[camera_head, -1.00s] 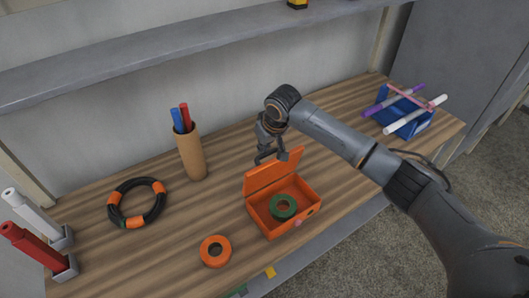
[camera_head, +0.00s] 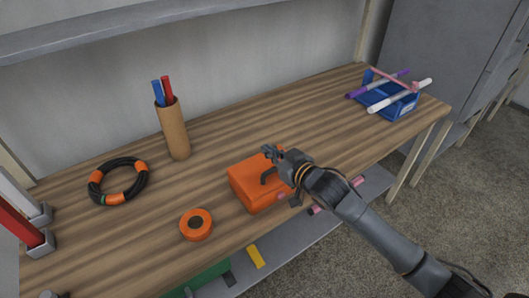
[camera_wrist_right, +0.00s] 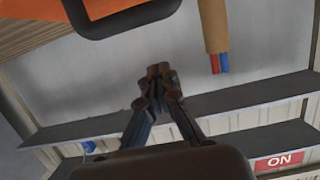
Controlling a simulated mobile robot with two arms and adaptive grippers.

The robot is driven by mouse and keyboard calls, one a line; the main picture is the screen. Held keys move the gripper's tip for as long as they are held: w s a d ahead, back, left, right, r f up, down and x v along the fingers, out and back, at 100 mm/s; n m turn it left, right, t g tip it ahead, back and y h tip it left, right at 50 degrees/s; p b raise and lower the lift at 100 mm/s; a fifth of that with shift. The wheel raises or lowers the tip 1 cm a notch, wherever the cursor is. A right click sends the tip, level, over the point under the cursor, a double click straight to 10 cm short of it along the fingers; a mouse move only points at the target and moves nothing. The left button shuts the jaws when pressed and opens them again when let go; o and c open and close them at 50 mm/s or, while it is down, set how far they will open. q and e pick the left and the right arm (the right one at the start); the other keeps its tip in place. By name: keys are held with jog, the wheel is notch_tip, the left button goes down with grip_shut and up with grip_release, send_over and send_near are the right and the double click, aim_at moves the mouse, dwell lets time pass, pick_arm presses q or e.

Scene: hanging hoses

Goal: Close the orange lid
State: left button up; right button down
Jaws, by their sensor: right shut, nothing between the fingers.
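The orange box (camera_head: 258,196) stands on the wooden table with its orange lid (camera_head: 243,174) down over it. I cannot tell whether any thin gap is left at the rim. A dark handle (camera_head: 267,178) stands on the lid. My right gripper (camera_head: 270,152) is shut and empty, just above the lid at its far right part; I cannot tell whether it touches. In the right wrist view its fingertips (camera_wrist_right: 158,73) are together, below the dark handle (camera_wrist_right: 125,22) and the orange lid (camera_wrist_right: 38,8) in the picture. The box's inside is hidden. My left gripper is not in view.
An orange tape roll (camera_head: 196,224) lies left of the box, near the table's front edge. A hose ring (camera_head: 118,181) and a cardboard tube with pens (camera_head: 173,130) are further left. A blue rack with rods (camera_head: 393,100) stands at the right. The table between is clear.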

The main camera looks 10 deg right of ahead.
aim_at(277, 184)
jog(key=s+f+t+b, duration=0.1)
jog(key=f+b, duration=0.1)
jog(key=s+d+f+t+y+b, duration=0.1)
jog(key=f+t+b, duration=0.1)
jog(key=shift+s+d+b, duration=0.1)
jog(key=shift+s+b, duration=0.3)
pick_arm(q)
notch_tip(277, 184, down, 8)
jog(key=b, duration=0.1)
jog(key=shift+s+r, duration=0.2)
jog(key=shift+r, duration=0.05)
pick_arm(e)
jog(key=shift+s+d+f, duration=0.1)
jog(key=shift+s+f, duration=0.2)
jog(key=shift+f, duration=0.15)
jog(key=shift+f, duration=0.15)
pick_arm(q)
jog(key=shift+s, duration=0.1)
pick_arm(e)
jog(key=shift+s+f, duration=0.1)
